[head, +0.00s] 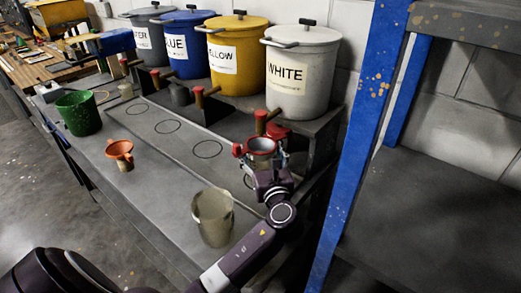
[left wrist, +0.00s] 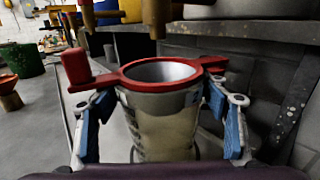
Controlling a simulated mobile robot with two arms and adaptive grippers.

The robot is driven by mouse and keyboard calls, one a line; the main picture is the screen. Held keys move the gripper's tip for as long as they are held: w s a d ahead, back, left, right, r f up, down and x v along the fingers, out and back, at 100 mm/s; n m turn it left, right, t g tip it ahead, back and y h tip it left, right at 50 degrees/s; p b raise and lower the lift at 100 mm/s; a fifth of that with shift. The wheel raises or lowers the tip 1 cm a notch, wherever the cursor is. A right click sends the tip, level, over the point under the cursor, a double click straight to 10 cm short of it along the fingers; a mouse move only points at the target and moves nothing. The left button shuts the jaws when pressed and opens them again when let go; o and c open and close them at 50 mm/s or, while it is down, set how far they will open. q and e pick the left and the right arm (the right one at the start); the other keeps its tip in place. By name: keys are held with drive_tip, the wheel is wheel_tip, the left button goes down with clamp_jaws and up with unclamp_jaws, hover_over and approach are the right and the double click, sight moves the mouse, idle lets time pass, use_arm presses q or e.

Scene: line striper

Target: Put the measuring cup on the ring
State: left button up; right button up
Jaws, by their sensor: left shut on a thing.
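My left gripper (head: 264,165) is shut on the measuring cup (head: 262,144), in front of the white bucket's tap. In the left wrist view the measuring cup (left wrist: 163,120) is upright, pale and translucent with dark marks, with a red collar around its rim. The fingers (left wrist: 160,125) grip its two sides. The cup's inside looks empty of paint. Black rings are drawn on the bench; one ring (head: 207,149) is clear, and another ring (head: 247,182) is partly hidden beside my gripper. I cannot tell whether the cup's base touches the bench. My right gripper is not in view.
Lidded buckets, including yellow (head: 237,65) and white (head: 298,80), stand on a shelf with taps over the bench. A beige jug (head: 212,220), orange funnel (head: 120,150) and green bucket (head: 78,113) stand on the bench. A blue post (head: 358,130) rises at right.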

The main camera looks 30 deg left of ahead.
use_arm(q)
drive_tip(key=shift+f, duration=0.1)
drive_tip(key=o, duration=1.5)
drive_tip(key=shift+c, duration=0.2)
drive_tip(key=b+v, duration=0.2)
drive_tip(key=v, duration=0.8)
drive_tip(key=shift+s+d, duration=0.15)
drive_tip(key=shift+d, duration=0.05)
drive_tip(key=shift+v, duration=0.8)
drive_tip(key=shift+r, duration=0.25)
